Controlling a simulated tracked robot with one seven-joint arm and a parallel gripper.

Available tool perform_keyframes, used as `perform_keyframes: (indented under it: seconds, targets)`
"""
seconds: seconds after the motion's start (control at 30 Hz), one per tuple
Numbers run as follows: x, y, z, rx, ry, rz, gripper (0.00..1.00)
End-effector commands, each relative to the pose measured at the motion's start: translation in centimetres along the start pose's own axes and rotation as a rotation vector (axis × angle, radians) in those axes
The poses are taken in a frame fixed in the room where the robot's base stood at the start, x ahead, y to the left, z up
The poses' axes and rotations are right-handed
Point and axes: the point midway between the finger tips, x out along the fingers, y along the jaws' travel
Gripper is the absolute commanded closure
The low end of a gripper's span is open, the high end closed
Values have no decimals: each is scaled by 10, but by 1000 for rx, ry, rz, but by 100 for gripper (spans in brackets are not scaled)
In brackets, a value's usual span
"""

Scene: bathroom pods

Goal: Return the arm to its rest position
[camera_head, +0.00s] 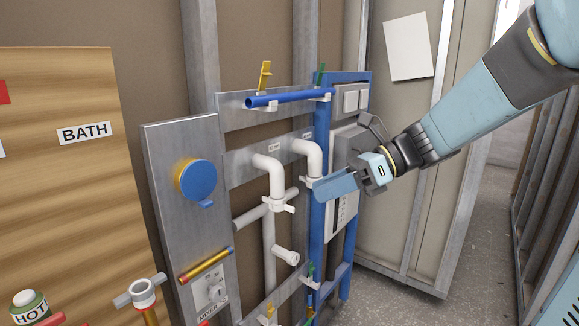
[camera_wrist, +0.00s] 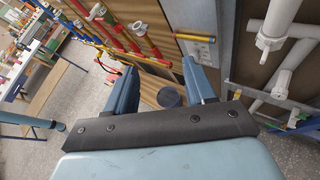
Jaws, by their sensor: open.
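My arm comes in from the upper right of the head view. My gripper (camera_head: 335,187) is at its end, in front of the blue frame post (camera_head: 319,150) and pointing left. In the wrist view the two blue fingers of my gripper (camera_wrist: 160,85) stand well apart, with nothing between them but the view of the floor and pipes behind. In the head view the fingers overlap, and I cannot tell whether they touch the frame.
A pipe wall with white pipes (camera_head: 275,190), a blue pipe (camera_head: 290,97) and a blue round cap (camera_head: 198,180) stands close to my gripper. A wooden BATH panel (camera_head: 60,170) is at left. Grey floor (camera_head: 480,230) is open at right, beside metal studs (camera_head: 540,170).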

Motion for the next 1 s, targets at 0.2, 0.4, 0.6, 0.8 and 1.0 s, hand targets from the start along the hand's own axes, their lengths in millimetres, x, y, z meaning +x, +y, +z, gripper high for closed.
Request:
perform_keyframes:
  seconds: [0.2,0.4,0.6,0.8,1.0]
  targets:
    - [-12,36,-50,-511,379,-36,45]
    - [-45,55,-88,-993,742,17,45]
    - [-89,64,-108,-1437,1105,158,45]
    - [-121,69,-111,-1704,1352,312,45]
    - [-130,70,-111,-1777,1424,371,45]
